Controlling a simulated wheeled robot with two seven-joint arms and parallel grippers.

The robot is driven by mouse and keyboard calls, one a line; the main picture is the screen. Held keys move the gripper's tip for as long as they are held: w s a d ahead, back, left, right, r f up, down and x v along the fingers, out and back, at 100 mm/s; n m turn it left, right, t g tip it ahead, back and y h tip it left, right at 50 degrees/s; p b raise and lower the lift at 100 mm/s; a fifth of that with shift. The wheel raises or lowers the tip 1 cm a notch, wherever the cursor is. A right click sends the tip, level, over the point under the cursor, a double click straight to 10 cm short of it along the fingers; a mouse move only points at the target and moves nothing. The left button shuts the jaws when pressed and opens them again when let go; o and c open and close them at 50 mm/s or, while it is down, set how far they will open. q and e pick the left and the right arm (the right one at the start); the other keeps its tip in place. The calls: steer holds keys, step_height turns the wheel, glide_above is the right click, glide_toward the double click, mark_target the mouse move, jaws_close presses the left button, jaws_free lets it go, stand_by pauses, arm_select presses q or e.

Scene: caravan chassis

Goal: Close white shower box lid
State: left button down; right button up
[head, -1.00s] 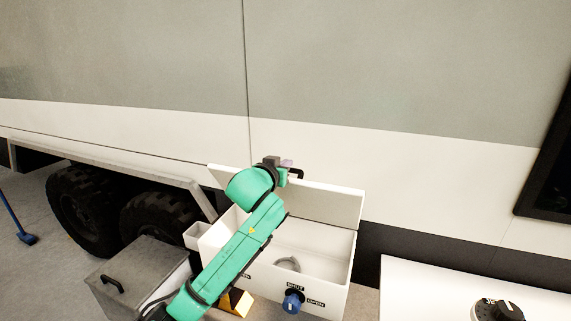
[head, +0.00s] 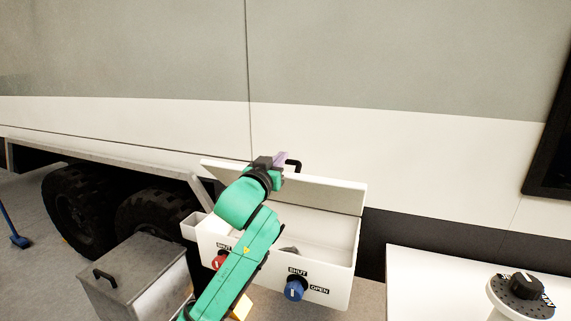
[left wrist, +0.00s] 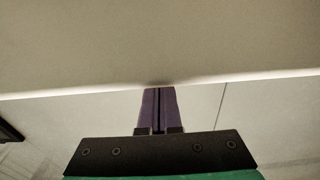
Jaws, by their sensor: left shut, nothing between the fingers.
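The white shower box (head: 338,282) is mounted low by the caravan wall, with a red knob (head: 218,262) and a blue knob (head: 294,289) on its front. Its white lid (head: 325,193) is raised and leans back, with a black handle at its top edge. My left gripper (head: 282,158) is at the lid's upper edge, beside the handle. In the left wrist view its purple fingers (left wrist: 158,108) are shut and empty, their tips at the edge of a pale panel (left wrist: 160,40). I cannot tell whether they touch it. My right gripper is not in view.
A grey metal box (head: 135,280) with a black handle stands at the lower left, near dark wheels (head: 75,212). A white surface with a black dial (head: 522,290) is at the lower right. A blue tool (head: 18,240) stands at the far left.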

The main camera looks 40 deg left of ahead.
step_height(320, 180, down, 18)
steer(key=b, duration=1.5)
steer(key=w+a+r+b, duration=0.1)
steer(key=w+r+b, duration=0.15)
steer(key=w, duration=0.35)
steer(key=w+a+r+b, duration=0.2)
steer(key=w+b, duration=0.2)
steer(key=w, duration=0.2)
arm_select(q)
steer(key=s+d+f+t+y+b, duration=0.1)
steer(key=s+f+t, duration=0.1)
steer(key=f, duration=0.3)
steer(key=s+d+f+t+b, duration=0.1)
steer(key=s+f+t+b, duration=0.1)
steer(key=s+f+t, duration=0.1)
steer(key=s+d+f+t+y+b, duration=0.1)
steer(key=s+f+t, duration=0.1)
steer(key=s+f, duration=0.2)
step_height(320, 180, down, 3)
steer(key=shift+d+r+t+y, duration=0.1)
steer(key=shift+r+t+y, duration=0.05)
steer(key=shift+t+y, duration=0.15)
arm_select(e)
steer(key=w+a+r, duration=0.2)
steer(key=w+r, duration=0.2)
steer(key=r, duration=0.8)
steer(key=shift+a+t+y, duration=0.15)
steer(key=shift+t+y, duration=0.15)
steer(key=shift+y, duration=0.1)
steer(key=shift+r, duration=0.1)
